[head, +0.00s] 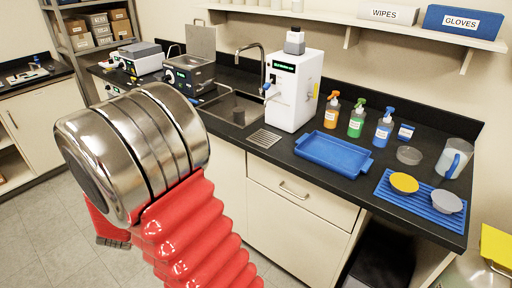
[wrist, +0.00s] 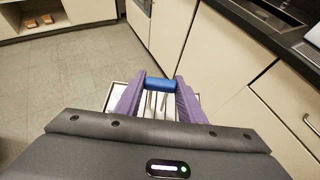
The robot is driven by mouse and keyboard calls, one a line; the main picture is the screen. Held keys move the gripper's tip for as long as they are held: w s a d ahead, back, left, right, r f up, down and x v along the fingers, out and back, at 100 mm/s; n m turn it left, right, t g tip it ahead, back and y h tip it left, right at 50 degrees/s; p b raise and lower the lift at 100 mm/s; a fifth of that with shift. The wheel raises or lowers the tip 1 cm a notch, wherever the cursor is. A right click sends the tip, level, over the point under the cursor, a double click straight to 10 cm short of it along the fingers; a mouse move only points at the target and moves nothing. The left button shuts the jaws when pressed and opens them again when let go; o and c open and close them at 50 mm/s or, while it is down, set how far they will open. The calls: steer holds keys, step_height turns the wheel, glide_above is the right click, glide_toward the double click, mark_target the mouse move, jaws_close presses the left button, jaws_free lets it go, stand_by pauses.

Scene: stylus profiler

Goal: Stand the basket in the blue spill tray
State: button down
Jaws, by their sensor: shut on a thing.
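The blue spill tray (head: 333,153) lies empty on the dark counter in the head view, in front of the spray bottles. In the wrist view my gripper (wrist: 160,88), with purple fingers, is shut on the blue handle of the basket (wrist: 153,104). The basket is metal and hangs below the fingers, over or near the floor in front of the cabinets. Its lower part is mostly hidden by the fingers and my wrist. In the head view my arm hides the gripper and the basket.
A white dispenser (head: 294,88) and a sink (head: 232,107) stand left of the tray. Orange (head: 332,112), green (head: 356,122) and blue (head: 383,129) spray bottles stand behind it. A ribbed blue mat (head: 423,208) with two lids is at right. A shelf overhangs the counter.

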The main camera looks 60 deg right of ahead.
steer(key=s+d+r+m+g+h, duration=0.1)
steer(key=s+d+r+m+g, duration=0.25)
steer(key=d, duration=0.85)
steer(key=s+d+r+m+g+h, duration=0.2)
steer(key=s+d, duration=0.2)
steer(key=d, duration=0.8)
steer(key=s+d+r+m+g+h, duration=0.1)
steer(key=s+d+r+m+g, duration=0.2)
steer(key=d, duration=0.9)
steer(key=s+d+r+m+g, duration=0.2)
steer(key=s+d, duration=0.6)
steer(key=s, duration=0.2)
steer(key=s+d+r+m+g, duration=0.2)
steer(key=s+d+m, duration=0.1)
steer(key=s+d, duration=0.5)
steer(key=s+d+r+m+g, duration=0.2)
steer(key=s+d, duration=0.6)
steer(key=s, duration=0.5)
steer(key=shift+s+r+g+y, duration=0.35)
steer(key=shift+g+y, duration=0.05)
steer(key=shift+g, duration=0.05)
steer(key=shift+d+f+m, duration=0.1)
steer(key=shift+m, duration=0.15)
step_height(320, 180, down, 6)
steer(key=shift+f, duration=0.1)
steer(key=shift+f, duration=1.85)
